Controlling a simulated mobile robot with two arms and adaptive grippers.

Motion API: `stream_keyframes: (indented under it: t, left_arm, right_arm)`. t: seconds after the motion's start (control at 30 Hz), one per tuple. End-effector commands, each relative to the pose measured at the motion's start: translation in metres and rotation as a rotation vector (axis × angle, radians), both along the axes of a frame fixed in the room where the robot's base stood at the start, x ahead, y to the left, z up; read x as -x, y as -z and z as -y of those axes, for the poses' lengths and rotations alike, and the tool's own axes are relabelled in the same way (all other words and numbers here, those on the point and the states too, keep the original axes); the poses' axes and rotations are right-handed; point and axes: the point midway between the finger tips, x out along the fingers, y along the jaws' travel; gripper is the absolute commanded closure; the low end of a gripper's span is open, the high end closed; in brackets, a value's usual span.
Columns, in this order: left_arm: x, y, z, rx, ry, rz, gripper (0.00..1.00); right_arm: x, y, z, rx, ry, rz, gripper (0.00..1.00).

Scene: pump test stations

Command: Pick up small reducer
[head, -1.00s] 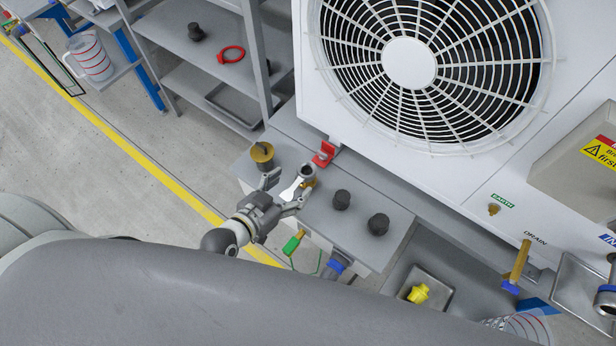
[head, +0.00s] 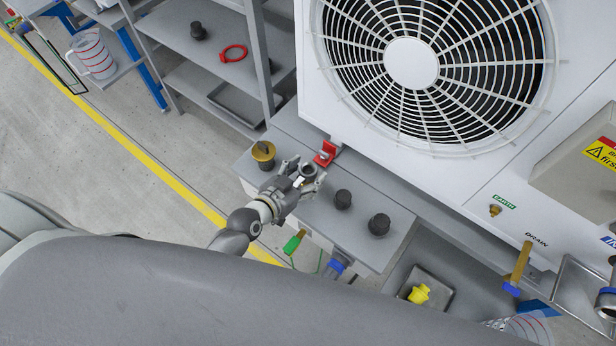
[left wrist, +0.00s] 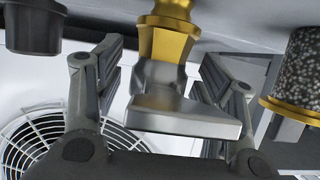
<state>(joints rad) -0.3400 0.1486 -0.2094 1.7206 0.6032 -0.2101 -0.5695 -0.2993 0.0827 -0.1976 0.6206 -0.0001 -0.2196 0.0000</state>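A silver and brass fitting (head: 307,171) stands on the grey bench top in front of the fan unit; it seems to be the small reducer, though no label shows. My left gripper (head: 304,180) is around it, with a finger on either side. In the left wrist view the silver body of the fitting (left wrist: 185,105) lies between the fingers, with its brass hex part beyond. The fingers (left wrist: 165,85) stand apart, and a gap shows on the left side of the silver body. The gripper hides much of the fitting in the head view. My right gripper is not in view.
A brass-based fitting (head: 263,153) stands close left of the gripper. A red bracket (head: 326,154) is just behind. Two dark caps (head: 343,199) (head: 379,225) stand to the right. The large white fan unit (head: 470,170) blocks the back. A tray with a yellow part (head: 419,294) lies lower right.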

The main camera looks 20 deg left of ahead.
Motion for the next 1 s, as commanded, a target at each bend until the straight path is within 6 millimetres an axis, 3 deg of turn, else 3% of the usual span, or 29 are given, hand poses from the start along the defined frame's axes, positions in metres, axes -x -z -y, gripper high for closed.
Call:
stream_keyframes:
  t: [0.03, 0.23, 0.67, 0.87, 1.0]
  left_arm:
    - [0.000, 0.000, 0.000, 0.000, 0.000, 0.000, 0.48]
    - [0.000, 0.000, 0.000, 0.000, 0.000, 0.000, 0.73]
    - [-0.001, -0.008, 0.000, 0.002, -0.001, 0.004, 0.73]
    - [-0.001, -0.035, 0.000, 0.002, -0.002, 0.008, 0.73]
    - [0.021, -0.061, -0.008, 0.000, -0.001, 0.004, 0.73]
  right_arm:
    - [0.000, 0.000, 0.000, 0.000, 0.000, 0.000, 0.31]
    - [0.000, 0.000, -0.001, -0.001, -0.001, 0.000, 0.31]
    - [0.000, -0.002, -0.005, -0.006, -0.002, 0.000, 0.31]
    - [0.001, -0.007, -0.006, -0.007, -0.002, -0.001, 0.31]
    - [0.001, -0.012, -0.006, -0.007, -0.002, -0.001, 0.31]
